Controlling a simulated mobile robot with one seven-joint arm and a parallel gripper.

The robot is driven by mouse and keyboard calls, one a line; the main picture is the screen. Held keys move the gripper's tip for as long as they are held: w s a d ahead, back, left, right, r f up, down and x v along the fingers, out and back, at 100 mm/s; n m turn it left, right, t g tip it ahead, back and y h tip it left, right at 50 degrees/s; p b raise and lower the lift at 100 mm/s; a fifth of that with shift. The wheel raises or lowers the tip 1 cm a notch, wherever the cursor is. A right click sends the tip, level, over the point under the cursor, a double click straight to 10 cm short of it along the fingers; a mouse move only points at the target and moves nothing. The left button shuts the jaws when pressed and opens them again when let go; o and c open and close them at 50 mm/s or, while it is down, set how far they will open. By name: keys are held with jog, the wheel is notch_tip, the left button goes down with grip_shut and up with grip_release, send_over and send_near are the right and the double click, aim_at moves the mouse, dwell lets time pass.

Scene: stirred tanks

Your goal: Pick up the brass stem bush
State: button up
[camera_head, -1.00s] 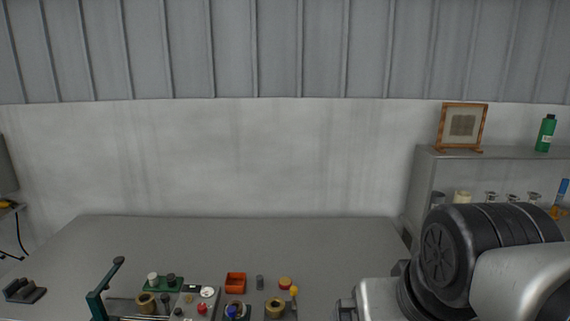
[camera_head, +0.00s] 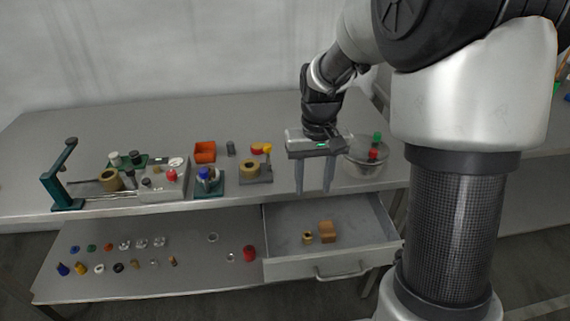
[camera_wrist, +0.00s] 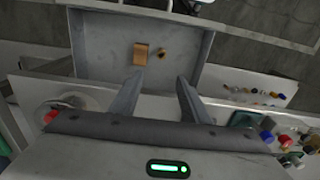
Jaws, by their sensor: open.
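A small brass bush (camera_head: 307,238) stands on the floor of the open drawer (camera_head: 290,268), left of a brown block (camera_head: 326,232). In the wrist view the brass bush (camera_wrist: 162,54) is right of the block (camera_wrist: 141,54), with a small gap between them. My gripper (camera_head: 313,189) is open and empty, fingers pointing down, above and apart from the drawer contents. Its spread fingers also show in the wrist view (camera_wrist: 158,82), with the drawer beyond them.
A lower shelf (camera_head: 110,285) left of the drawer carries several small parts. The drawer floor is otherwise clear.

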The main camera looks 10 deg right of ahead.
jog(key=b, duration=0.2)
send_over(307, 237)
jog(key=w, duration=0.1)
jog(key=f, duration=1.3)
jog(key=shift+w+d+f, duration=0.2)
jog(key=shift+d+f, duration=0.1)
jog(key=shift+f, duration=0.1)
jog(key=shift+s+a+f+b, duration=0.15)
jog(key=shift+f+b, duration=0.65)
jog(key=shift+f, duration=1.8)
grip_shut()
